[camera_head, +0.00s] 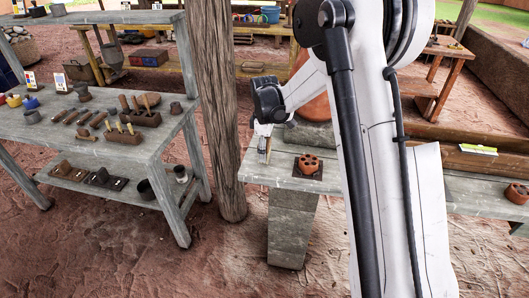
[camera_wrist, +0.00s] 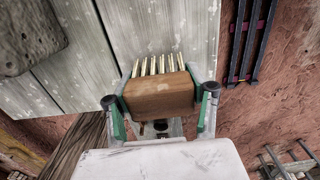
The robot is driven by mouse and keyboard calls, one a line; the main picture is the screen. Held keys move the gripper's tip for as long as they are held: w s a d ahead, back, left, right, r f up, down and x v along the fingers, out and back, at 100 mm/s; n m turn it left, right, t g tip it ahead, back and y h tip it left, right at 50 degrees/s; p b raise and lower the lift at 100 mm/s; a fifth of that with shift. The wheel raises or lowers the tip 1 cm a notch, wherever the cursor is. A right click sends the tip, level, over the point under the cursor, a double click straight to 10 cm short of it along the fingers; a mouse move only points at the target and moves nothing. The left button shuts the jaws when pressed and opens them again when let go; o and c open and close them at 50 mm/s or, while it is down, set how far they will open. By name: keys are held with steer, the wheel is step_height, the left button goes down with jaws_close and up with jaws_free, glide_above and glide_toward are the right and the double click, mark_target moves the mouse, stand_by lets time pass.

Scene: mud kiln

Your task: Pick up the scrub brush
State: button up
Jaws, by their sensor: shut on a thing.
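The scrub brush (camera_wrist: 158,97) has a brown wooden block and pale bristle tufts. In the wrist view it sits between the two green-edged fingers of my gripper (camera_wrist: 160,88), which is shut on it. Its bristles point away from the wrist, toward grey planks. In the head view my gripper (camera_head: 265,143) is over the left end of the grey plank bench (camera_head: 255,172). The brush is small and hard to make out there. I cannot tell whether it still touches the bench.
A red-brown holed clay block (camera_head: 308,164) stands on the bench right of my gripper. A wooden post (camera_head: 222,100) rises close on the left. Farther left, a grey table (camera_head: 85,148) holds tools. A large grey stone (camera_wrist: 30,37) shows in the wrist view.

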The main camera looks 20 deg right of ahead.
step_height(320, 180, up, 3)
steer(key=shift+r, duration=0.15)
steer(key=s+a+r, duration=0.6)
steer(key=a, duration=0.3)
steer(key=shift+s+a+r, duration=0.25)
steer(key=shift+s+a, duration=0.05)
steer(key=shift+s, duration=0.1)
steer(key=o, duration=0.7)
steer(key=c, duration=0.4)
steer(key=shift+w, duration=0.1)
